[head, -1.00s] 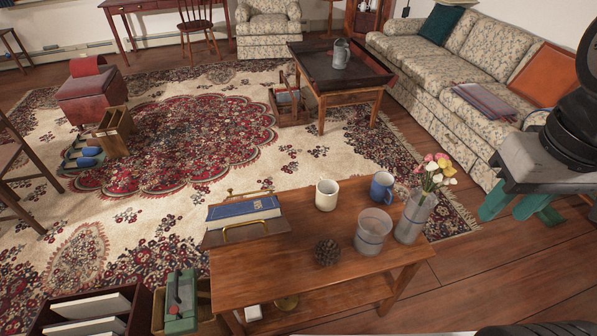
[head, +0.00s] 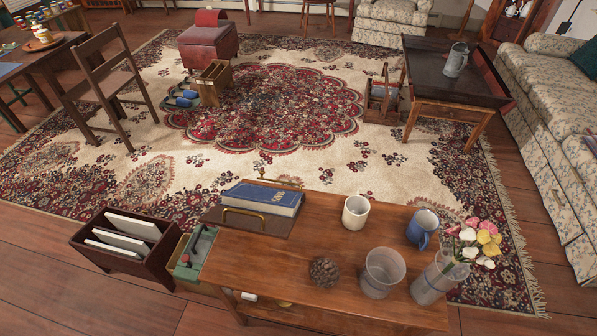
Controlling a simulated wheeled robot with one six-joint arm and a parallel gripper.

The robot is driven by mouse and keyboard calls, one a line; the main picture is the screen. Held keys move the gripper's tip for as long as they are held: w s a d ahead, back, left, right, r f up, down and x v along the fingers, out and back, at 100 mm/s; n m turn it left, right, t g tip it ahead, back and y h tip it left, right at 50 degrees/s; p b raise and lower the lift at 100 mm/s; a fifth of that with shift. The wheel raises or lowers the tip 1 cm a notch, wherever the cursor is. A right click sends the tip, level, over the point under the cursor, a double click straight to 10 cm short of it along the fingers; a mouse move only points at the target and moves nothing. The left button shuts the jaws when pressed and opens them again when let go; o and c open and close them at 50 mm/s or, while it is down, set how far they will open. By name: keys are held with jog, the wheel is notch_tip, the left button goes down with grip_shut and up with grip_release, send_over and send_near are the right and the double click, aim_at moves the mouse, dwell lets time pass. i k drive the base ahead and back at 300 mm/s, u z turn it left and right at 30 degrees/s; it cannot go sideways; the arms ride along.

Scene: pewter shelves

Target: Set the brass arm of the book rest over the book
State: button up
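A blue book (head: 262,199) lies closed on the brown board of the book rest (head: 285,229), at the back left of the low wooden table. A thin brass arm (head: 245,212) forms a hoop at the near left side of the book; whether it touches the book is hard to tell. Another brass piece (head: 281,182) shows behind the book's far edge. My gripper is not in view.
On the wooden table (head: 270,275) stand a white mug (head: 355,212), a blue mug (head: 422,229), a pine cone (head: 324,271), a clear tumbler (head: 383,272) and a flower vase (head: 436,280). A dark rack (head: 118,250) and a green-topped box (head: 193,252) stand left of it. Open rug lies beyond.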

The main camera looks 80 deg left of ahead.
aim_at(261, 173)
jog(key=i, duration=3.4)
jog(key=u, duration=2.85)
jog(key=i, duration=2.85)
jog(key=u, duration=2.15)
